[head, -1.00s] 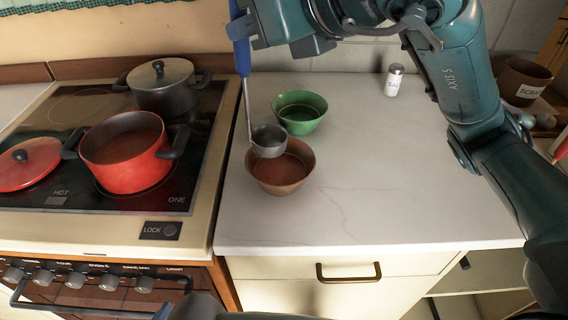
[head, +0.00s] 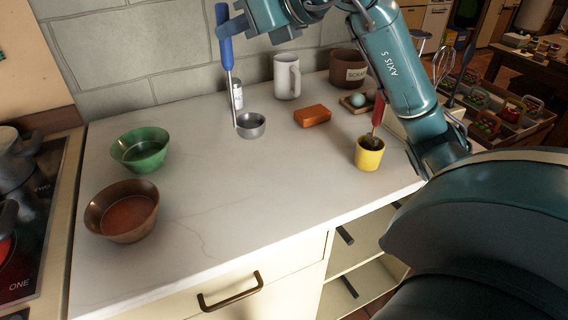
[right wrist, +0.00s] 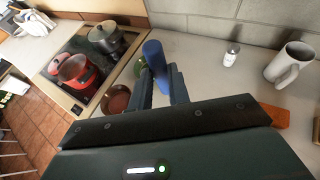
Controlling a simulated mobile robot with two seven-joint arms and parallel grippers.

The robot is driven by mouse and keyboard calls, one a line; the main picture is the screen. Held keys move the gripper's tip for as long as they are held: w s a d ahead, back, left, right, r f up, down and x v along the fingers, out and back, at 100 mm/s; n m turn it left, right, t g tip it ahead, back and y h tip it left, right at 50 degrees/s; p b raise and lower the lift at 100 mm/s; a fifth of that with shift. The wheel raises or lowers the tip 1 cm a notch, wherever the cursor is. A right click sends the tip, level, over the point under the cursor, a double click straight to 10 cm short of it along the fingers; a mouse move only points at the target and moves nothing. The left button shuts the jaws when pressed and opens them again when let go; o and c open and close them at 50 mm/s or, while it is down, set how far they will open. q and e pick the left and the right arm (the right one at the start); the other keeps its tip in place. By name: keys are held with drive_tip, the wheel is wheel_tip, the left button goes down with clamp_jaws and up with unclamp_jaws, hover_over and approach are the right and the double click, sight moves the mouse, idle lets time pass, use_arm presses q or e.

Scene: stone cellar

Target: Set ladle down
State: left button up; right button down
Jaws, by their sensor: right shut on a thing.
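The ladle (head: 226,52) has a blue handle, a thin metal shaft and a grey round cup (head: 251,124). My right gripper (head: 232,24) is shut on the upper blue handle, and the ladle hangs nearly upright. Its cup is over the white counter (head: 215,180), right of the bowls; I cannot tell whether it touches the top. In the right wrist view the blue handle (right wrist: 154,56) stands between the fingers, and the cup is hidden. My left gripper is not in view.
A brown bowl (head: 122,212) with reddish contents and a green bowl (head: 140,150) stand at left. Behind the ladle is a salt shaker (head: 237,92). A white mug (head: 287,76), orange block (head: 312,116) and yellow cup (head: 369,153) stand to the right. The front middle counter is clear.

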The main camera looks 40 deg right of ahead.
drive_tip(key=shift+s+d+f+b, duration=0.1)
drive_tip(key=shift+d+f+b, duration=0.25)
drive_tip(key=shift+f, duration=1.3)
drive_tip(key=shift+s+d+f+b, duration=0.15)
drive_tip(key=shift+d+f, duration=0.3)
drive_tip(key=shift+f, duration=1.15)
drive_tip(key=shift+d+f+b, duration=0.25)
drive_tip(key=shift+d+f, duration=0.15)
drive_tip(key=shift+f, duration=1.25)
drive_tip(key=shift+f, duration=0.1)
drive_tip(key=c, duration=1.8)
unclamp_jaws()
drive_tip(key=shift+f+b, duration=0.1)
drive_tip(key=shift+b, duration=0.2)
drive_tip(key=o, duration=0.5)
